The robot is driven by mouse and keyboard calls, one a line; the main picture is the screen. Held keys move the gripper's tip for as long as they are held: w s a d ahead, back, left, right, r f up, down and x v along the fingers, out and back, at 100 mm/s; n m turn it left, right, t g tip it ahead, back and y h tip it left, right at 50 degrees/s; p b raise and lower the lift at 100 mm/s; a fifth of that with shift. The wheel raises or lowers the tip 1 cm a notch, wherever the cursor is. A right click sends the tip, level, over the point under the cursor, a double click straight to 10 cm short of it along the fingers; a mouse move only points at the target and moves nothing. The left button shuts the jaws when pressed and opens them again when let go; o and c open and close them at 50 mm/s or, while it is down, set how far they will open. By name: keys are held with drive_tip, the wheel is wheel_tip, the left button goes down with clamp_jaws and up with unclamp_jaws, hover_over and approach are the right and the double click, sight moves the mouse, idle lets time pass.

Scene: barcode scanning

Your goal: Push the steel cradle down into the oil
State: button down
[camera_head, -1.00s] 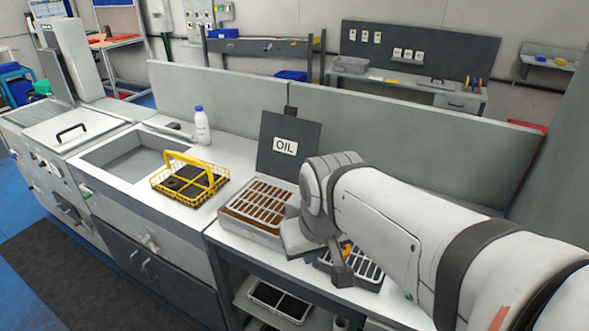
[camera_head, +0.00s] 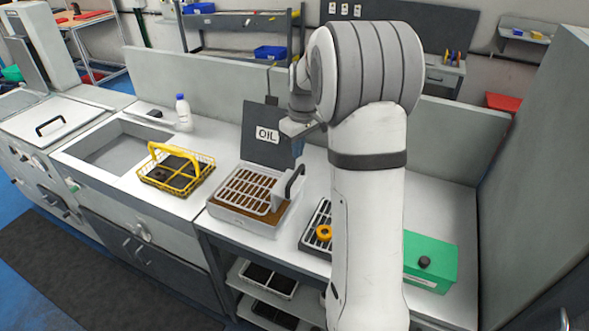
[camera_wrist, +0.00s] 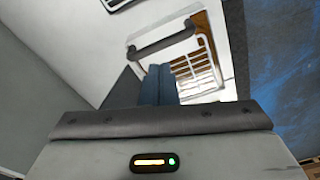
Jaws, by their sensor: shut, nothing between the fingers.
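The steel cradle (camera_head: 245,188) is a slatted metal grid sitting in the oil tank (camera_head: 232,218), near the height of its rim. Brown oil shows between the slats and at the right side. A dark upright handle (camera_head: 294,182) stands at the cradle's right end. In the wrist view the cradle (camera_wrist: 205,68) and its dark handle (camera_wrist: 165,41) lie beyond the fingers. My gripper (camera_head: 298,147) is shut and empty, above the tank's back right, near the handle. Its blue fingertips (camera_wrist: 158,70) overlap the cradle's edge in the wrist view; contact cannot be told.
The open lid (camera_head: 268,130) marked OIL stands behind the tank. A yellow basket (camera_head: 175,172) and a white bottle (camera_head: 183,112) are to the left. A slatted tray (camera_head: 315,225) with an orange ring (camera_head: 323,233) and a green box (camera_head: 430,262) are to the right.

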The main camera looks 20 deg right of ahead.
sight(297, 175)
drive_tip(key=shift+w+f, duration=0.1)
idle(0.3)
drive_tip(key=shift+w+a+f+b, duration=0.15)
drive_tip(key=shift+f+b, duration=0.9)
drive_tip(key=shift+f, duration=0.65)
drive_tip(key=shift+w+d+f+b, duration=0.15)
drive_tip(key=shift+f+b, duration=0.85)
drive_tip(key=shift+f, duration=0.7)
drive_tip(key=shift+a, duration=0.1)
drive_tip(key=shift+f, duration=0.15)
wheel_tip(297, 175, down, 6)
drive_tip(key=b, duration=0.4)
drive_tip(key=shift+r, duration=0.4)
drive_tip(key=s, duration=0.1)
drive_tip(key=s+d+r, duration=0.1)
drive_tip(key=shift+s+d, duration=0.15)
drive_tip(key=shift+s, duration=0.25)
